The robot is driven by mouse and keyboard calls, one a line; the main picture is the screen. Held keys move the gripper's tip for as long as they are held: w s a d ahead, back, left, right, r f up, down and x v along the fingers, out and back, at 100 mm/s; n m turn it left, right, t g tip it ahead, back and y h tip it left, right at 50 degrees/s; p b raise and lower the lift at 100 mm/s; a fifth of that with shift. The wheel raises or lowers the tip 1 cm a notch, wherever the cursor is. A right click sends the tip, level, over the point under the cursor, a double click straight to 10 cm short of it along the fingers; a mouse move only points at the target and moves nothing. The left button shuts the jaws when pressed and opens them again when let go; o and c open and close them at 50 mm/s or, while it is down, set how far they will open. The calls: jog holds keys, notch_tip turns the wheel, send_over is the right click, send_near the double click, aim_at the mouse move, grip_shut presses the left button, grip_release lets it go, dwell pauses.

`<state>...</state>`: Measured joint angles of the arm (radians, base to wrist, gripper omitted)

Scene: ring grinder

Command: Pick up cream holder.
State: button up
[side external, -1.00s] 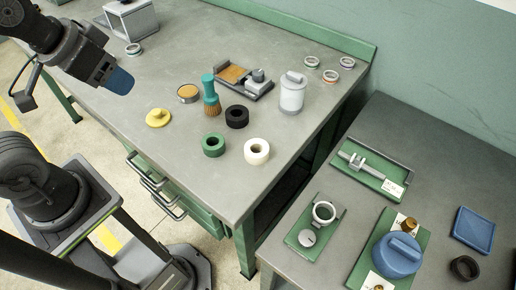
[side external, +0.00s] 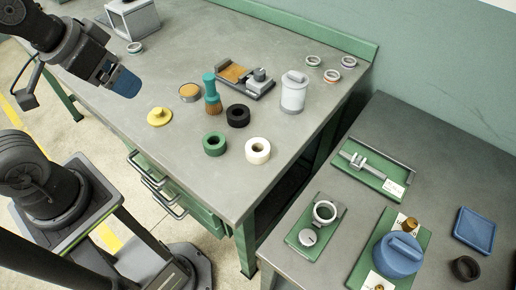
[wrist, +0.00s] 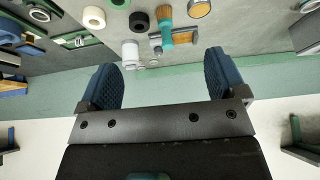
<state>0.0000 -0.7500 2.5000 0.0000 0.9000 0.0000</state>
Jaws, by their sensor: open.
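The cream holder (side external: 257,158), a thick cream-coloured ring, lies flat near the front edge of the grey bench. It also shows at the top left of the wrist view (wrist: 88,22). A green holder (side external: 214,150) and a black holder (side external: 238,122) of like shape lie next to it. My gripper (side external: 125,84) is open and empty, in the air at the upper left, well apart from the cream holder. Its two blue fingers stand wide apart in the wrist view (wrist: 162,75).
Near the holders are a teal brush (side external: 211,90), a yellow knob-like piece (side external: 159,118), a round tin (side external: 190,92), a white canister (side external: 293,92) and a grinder-like device (side external: 245,80). A second table (side external: 430,150) with trays stands at the right. The bench's left middle is clear.

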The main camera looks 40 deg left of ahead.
jog(key=m+g, duration=0.6)
jog(key=m, duration=1.7)
send_over(258, 147)
notch_tip(258, 147, down, 8)
notch_tip(258, 147, down, 14)
jog(key=shift+r, duration=0.2)
jog(key=shift+c, duration=0.5)
jog(key=c, duration=0.9)
jog(key=shift+c, duration=0.2)
